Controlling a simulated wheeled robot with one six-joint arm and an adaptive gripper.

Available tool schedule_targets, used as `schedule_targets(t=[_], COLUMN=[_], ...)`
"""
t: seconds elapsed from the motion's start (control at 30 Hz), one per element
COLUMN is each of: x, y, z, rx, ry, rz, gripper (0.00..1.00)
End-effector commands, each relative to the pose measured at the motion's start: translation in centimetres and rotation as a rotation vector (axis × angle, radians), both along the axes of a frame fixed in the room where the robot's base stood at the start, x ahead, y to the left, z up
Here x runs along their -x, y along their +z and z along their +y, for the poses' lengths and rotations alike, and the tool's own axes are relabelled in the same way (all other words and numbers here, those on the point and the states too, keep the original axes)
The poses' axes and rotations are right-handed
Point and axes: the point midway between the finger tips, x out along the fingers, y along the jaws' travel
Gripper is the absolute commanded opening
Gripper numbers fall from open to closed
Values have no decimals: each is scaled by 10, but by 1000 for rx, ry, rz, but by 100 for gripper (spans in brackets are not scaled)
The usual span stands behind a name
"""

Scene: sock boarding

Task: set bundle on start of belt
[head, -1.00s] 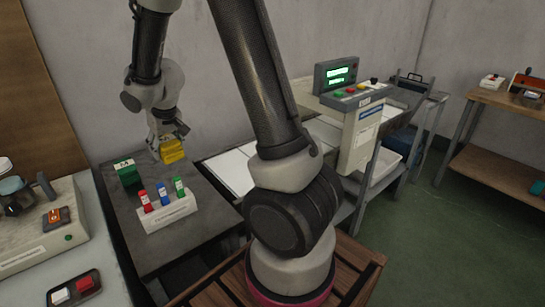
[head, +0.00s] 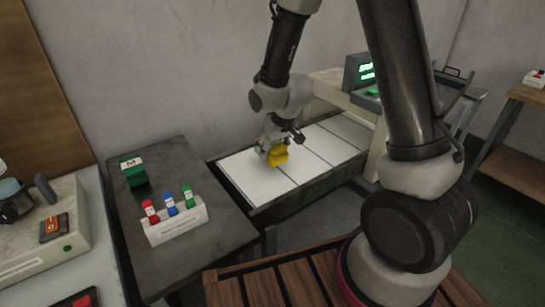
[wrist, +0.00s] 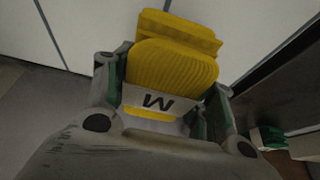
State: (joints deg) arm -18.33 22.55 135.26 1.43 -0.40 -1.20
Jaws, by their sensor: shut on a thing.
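My gripper (head: 272,150) is shut on a yellow bundle (head: 278,156) of ribbed socks with a white band marked M. The bundle also shows between the fingers in the wrist view (wrist: 170,68). It is over the near left part of the white belt (head: 238,174), which has dark cross lines. I cannot tell whether the bundle touches the belt. The belt runs right towards a grey machine with a green-lit display (head: 366,70), partly hidden by my arm.
A dark table (head: 205,255) stands left of the belt, with a green bundle (head: 136,180) and a white rack (head: 178,228) of red, blue and green items. A grey machine (head: 30,225) is at far left. A wooden bench (head: 508,130) is at right.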

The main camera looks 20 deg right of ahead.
Motion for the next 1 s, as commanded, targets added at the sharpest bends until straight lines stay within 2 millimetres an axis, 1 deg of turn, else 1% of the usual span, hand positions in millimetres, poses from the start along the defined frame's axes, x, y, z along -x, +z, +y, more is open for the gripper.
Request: schedule_targets(t=[0.03, 0.1, 0.2, 0.57, 0.6, 0.67, 0.7, 0.73, 1.0], x=[1, 1, 1, 0, 0, 0, 0, 0, 0], y=[-10, -22, -31, -35, -35, -35, -35, -35, -35], z=[-1, -1, -1, -1, -1, -1, -1, -1, -1], rx=[3, 3, 2, 1, 1, 1, 1, 1, 1], ry=[0, 0, 0, -1, -1, -1, -1, -1, -1], rz=[5, 5, 4, 1, 2, 1, 1, 1, 1], gripper=[28, 28, 28, 28, 57, 68, 75, 76, 76])
